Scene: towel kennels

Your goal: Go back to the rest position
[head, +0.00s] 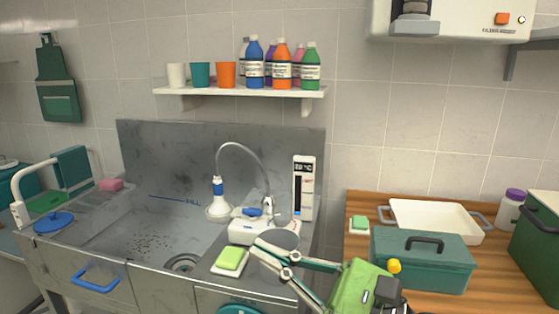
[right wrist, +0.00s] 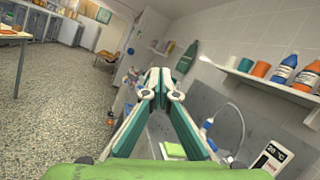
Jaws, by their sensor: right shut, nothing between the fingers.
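My right gripper (head: 262,243) shows in the head view at the lower middle, above the front right part of the sink. Its fingertips come together in the right wrist view (right wrist: 159,82), and nothing is between them. In the head view its green body (head: 358,290) is at the lower right, in front of the wooden counter. My left gripper is not in either view.
A steel sink (head: 150,262) with a faucet (head: 240,150) stands below a shelf (head: 240,92) of cups and bottles. A green sponge (head: 231,259) and a grey cup (head: 279,262) are near my right gripper. A teal box (head: 420,262) and white tray (head: 435,215) are on the counter (head: 490,285).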

